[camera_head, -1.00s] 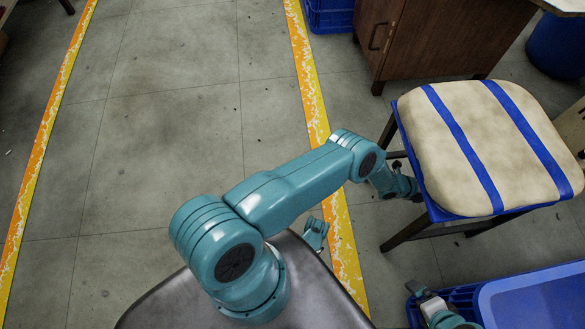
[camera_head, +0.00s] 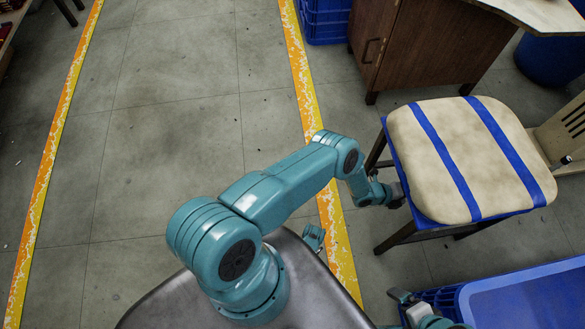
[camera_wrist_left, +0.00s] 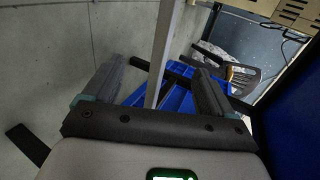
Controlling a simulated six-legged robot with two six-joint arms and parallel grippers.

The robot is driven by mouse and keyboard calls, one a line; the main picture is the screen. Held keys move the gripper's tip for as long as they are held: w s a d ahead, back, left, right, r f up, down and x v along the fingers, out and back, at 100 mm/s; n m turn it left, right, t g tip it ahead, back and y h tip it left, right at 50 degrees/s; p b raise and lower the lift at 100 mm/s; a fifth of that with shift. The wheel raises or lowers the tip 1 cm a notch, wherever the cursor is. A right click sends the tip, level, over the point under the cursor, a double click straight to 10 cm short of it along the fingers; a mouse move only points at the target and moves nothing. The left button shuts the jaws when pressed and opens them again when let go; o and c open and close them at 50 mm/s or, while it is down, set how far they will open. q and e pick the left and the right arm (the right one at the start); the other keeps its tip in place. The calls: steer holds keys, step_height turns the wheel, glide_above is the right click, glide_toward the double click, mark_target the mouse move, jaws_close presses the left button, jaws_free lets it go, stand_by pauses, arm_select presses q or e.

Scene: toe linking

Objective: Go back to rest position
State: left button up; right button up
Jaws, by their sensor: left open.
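My left gripper (camera_head: 397,194) is at the end of the teal arm, close to the left edge of the cushioned stool (camera_head: 468,155). In the left wrist view its two fingers (camera_wrist_left: 158,88) are spread apart. A pale post (camera_wrist_left: 163,55) shows between the fingers in that view; I cannot tell whether it touches them. My right gripper (camera_head: 400,296) is at the bottom of the head view, beside a blue tray. Its jaws are small and partly cut off, so their opening is unclear.
The blue tray (camera_head: 530,300) lies at bottom right. A brown cabinet (camera_head: 415,45), blue crate (camera_head: 326,20) and blue bin (camera_head: 552,58) stand at the back. Open floor (camera_head: 170,130) lies between yellow-orange stripes (camera_head: 307,85). Blue crates (camera_wrist_left: 178,100) show below the left gripper.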

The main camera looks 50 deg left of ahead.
arm_select(q)
steer(key=shift+s, duration=0.15)
stand_by(0.4)
steer(key=s+a+r+n+g+y, duration=0.1)
steer(key=s+r+n+g, duration=0.3)
steer(key=s+n, duration=0.5)
steer(key=s+a+r+n+g+y, duration=0.1)
steer(key=s+a+r+n+g, duration=0.15)
steer(key=s+r+n, duration=0.65)
steer(key=s+a+r+n+g, duration=0.1)
steer(key=s+n+g, duration=0.3)
steer(key=s+n, duration=0.55)
steer(key=s+r+m+p, duration=0.1)
steer(key=s+r+p, duration=0.1)
steer(key=r+p, duration=1.3)
steer(key=s+r+p, duration=0.3)
steer(key=r+p, duration=1.3)
steer(key=r, duration=0.1)
steer(key=shift+d+m, duration=0.35)
steer(key=shift+d, duration=0.1)
